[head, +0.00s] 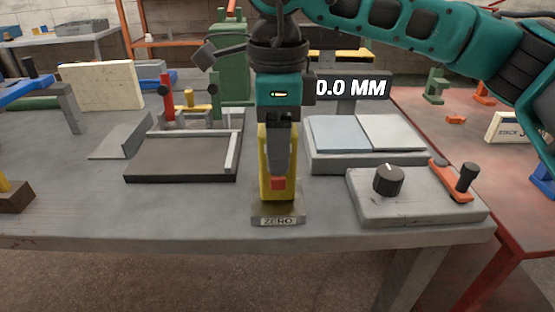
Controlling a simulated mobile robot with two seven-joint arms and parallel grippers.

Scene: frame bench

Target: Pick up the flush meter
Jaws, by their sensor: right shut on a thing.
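The flush meter, which I take to be the yellow upright body (263,178) with a red button low on its front, stands over a block marked ZERO (278,217) near the bench's front edge. My right gripper (279,165) points straight down and is shut on it; its fingers hide the meter's upper middle. The meter looks upright. I cannot tell whether its foot touches the block. A display (352,87) behind reads 0.0 MM. My left gripper is not in view.
Right of the meter are a grey box with a black knob (388,180) and an orange lever (450,180), and behind it a base with two pale plates (338,133). A dark tray (183,160) lies to the left.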

